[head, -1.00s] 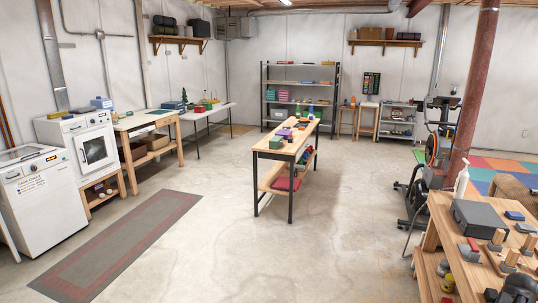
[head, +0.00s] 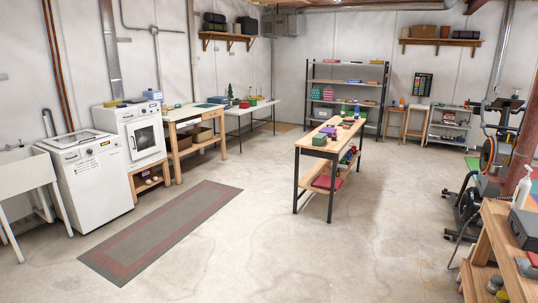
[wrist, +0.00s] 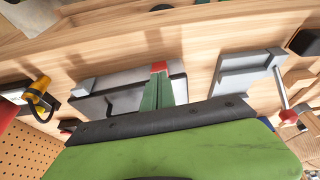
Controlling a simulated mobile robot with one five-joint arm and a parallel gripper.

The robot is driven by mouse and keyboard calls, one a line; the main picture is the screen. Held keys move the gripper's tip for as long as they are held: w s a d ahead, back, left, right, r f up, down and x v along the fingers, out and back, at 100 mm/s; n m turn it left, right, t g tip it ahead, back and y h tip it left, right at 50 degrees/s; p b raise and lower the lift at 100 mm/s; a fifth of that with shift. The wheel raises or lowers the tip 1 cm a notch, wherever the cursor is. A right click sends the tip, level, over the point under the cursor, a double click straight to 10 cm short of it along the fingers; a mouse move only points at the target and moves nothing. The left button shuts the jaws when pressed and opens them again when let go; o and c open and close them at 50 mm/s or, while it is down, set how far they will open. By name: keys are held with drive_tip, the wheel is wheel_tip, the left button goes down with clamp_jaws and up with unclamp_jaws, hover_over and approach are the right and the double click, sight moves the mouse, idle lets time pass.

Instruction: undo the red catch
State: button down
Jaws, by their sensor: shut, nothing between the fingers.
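In the wrist view, my gripper (wrist: 161,82) shows as narrow green fingers, closed together with nothing between them. The red catch (wrist: 159,67) appears as a small red piece right at the fingertips, by the edge of a grey metal piece (wrist: 98,104) on the wooden bench. I cannot tell whether the fingers touch the catch. Part of the grey piece is hidden behind my gripper. In the head view, my gripper is out of frame. A small red patch (head: 533,258) shows on the bench at the right edge, too small to identify surely.
A second grey piece (wrist: 245,75) and a red-ended rod (wrist: 288,116) lie to the right in the wrist view. A yellow-and-black item (wrist: 40,98) is at left, above a pegboard (wrist: 32,152). In the head view, open floor (head: 320,255) lies left of the workbench (head: 490,245).

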drive_tip(key=shift+f+b, duration=0.3)
drive_tip(key=shift+f, duration=0.05)
drive_tip(key=shift+r, duration=0.1)
drive_tip(key=shift+w+a+r+p, duration=0.15)
drive_tip(key=shift+w+a+p, duration=0.1)
drive_tip(key=shift+a, duration=0.15)
drive_tip(key=shift+w+a+r+p, duration=0.15)
drive_tip(key=shift+a+p, duration=0.05)
drive_tip(key=shift+a, duration=0.15)
drive_tip(key=w+a+r+n+t+p, duration=0.1)
drive_tip(key=w+a+n, duration=0.1)
drive_tip(key=w+a, duration=0.75)
drive_tip(key=w+a+n, duration=0.2)
drive_tip(key=w+a, duration=0.5)
drive_tip(key=w, duration=0.5)
drive_tip(key=w+a+n+t, duration=0.1)
drive_tip(key=w+a+n, duration=0.1)
drive_tip(key=w+a, duration=0.55)
drive_tip(key=w+a+n+t, duration=0.15)
drive_tip(key=w+a, duration=0.35)
drive_tip(key=a, duration=0.6)
drive_tip(key=w+a+n+y, duration=0.25)
drive_tip(key=a+n, duration=0.45)
drive_tip(key=a, duration=1.3)
drive_tip(key=s+a+f+n+g+y, duration=0.1)
drive_tip(key=s+a+n, duration=0.4)
drive_tip(key=a+n, duration=0.4)
drive_tip(key=a, duration=0.3)
drive_tip(key=shift+a+g, duration=0.15)
drive_tip(key=shift+g, duration=0.2)
